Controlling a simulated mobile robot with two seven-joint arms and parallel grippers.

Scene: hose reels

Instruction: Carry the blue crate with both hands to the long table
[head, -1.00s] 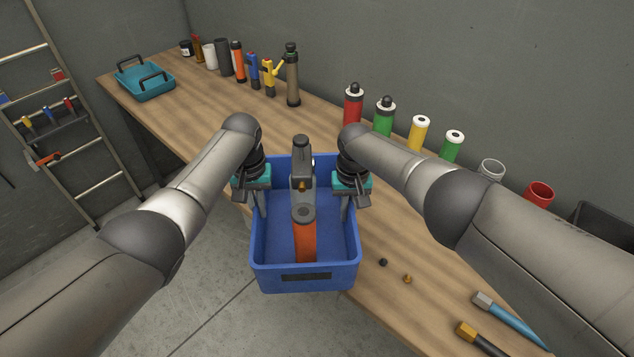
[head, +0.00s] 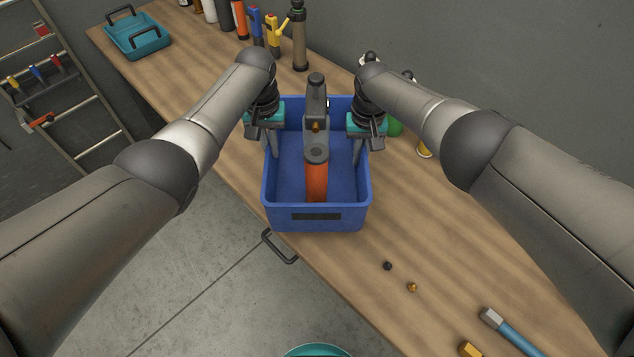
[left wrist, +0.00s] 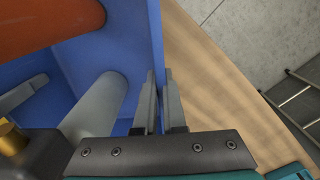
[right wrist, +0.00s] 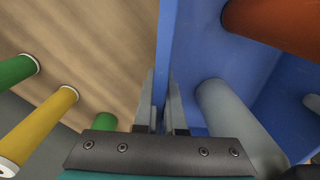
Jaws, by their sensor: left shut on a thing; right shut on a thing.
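The blue crate (head: 316,218) is over the long wooden table (head: 205,95) near its front edge. I cannot tell whether its bottom touches the tabletop. An orange and grey tool (head: 316,180) stands inside it. My left gripper (head: 268,150) is shut on the crate's left wall, and the wall shows between its fingers in the left wrist view (left wrist: 160,105). My right gripper (head: 360,150) is shut on the right wall, also seen in the right wrist view (right wrist: 162,105). The crate looks about level.
A teal tray (head: 137,38) with dark handles is at the table's far left. Several bottles and canisters (head: 299,40) line the back. A blue-handled tool (head: 512,333) and small knobs (head: 412,287) lie at the right. A ladder (head: 60,100) leans at the left wall.

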